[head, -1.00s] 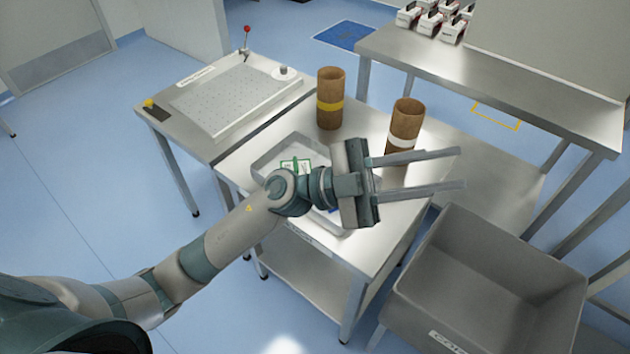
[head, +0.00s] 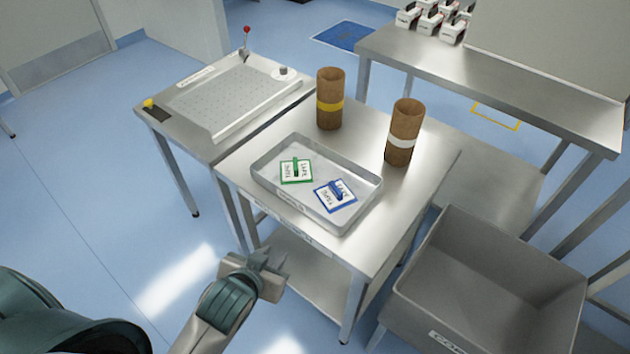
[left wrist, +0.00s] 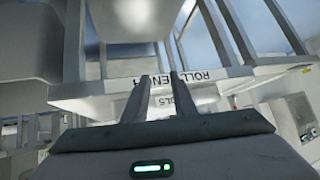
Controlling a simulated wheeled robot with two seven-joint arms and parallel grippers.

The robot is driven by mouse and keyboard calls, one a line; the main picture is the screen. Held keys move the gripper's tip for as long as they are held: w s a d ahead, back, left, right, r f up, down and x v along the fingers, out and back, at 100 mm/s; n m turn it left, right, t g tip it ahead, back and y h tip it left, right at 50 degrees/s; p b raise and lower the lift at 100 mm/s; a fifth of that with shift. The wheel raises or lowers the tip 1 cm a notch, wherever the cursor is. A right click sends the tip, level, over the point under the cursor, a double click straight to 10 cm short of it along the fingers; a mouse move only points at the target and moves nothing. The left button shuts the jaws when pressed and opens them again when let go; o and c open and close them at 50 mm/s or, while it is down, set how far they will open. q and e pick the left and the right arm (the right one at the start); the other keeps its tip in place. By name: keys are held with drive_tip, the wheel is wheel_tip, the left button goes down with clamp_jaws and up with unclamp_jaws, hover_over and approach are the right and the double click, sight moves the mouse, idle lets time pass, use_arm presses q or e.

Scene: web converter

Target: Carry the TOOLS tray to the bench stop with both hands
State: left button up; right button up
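The grey tray (head: 340,228) lies flat on the steel bench (head: 437,178). It holds a green-edged card (head: 288,178) and a blue-edged card (head: 327,198). A label with partly readable lettering, "OLS", shows upside down in the left wrist view (left wrist: 184,106), below the bench's front label (left wrist: 192,77). My left gripper (head: 272,262) is in front of the bench, apart from the tray. Its two fingers in the left wrist view (left wrist: 160,92) stand apart with nothing held between them. My right gripper is out of view. I cannot pick out the bench stop.
Two brown cardboard tubes, one yellow-banded (head: 330,88) and one white-banded (head: 404,125), stand behind the tray. A grey bin (head: 490,285) is at the right of the bench. A side table with a perforated plate (head: 225,100) stands at the left. Floor at left is clear.

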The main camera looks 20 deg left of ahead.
use_arm(q)
drive_tip(key=s+f+m+g, duration=0.1)
drive_tip(key=s+f+g, duration=0.5)
drive_tip(key=s+f, duration=0.65)
drive_tip(key=s+f+g, duration=0.1)
drive_tip(key=s+f, duration=0.3)
drive_tip(key=f, duration=1)
drive_tip(key=s+f+g, duration=0.1)
drive_tip(key=s+f, duration=0.3)
drive_tip(key=f, duration=1)
drive_tip(key=s+a+f, duration=0.3)
drive_tip(key=s+f, duration=0.8)
drive_tip(key=s, duration=0.3)
drive_tip(key=shift+s+f+m+g+h, duration=0.25)
drive_tip(key=shift+f+m+g+h, duration=0.05)
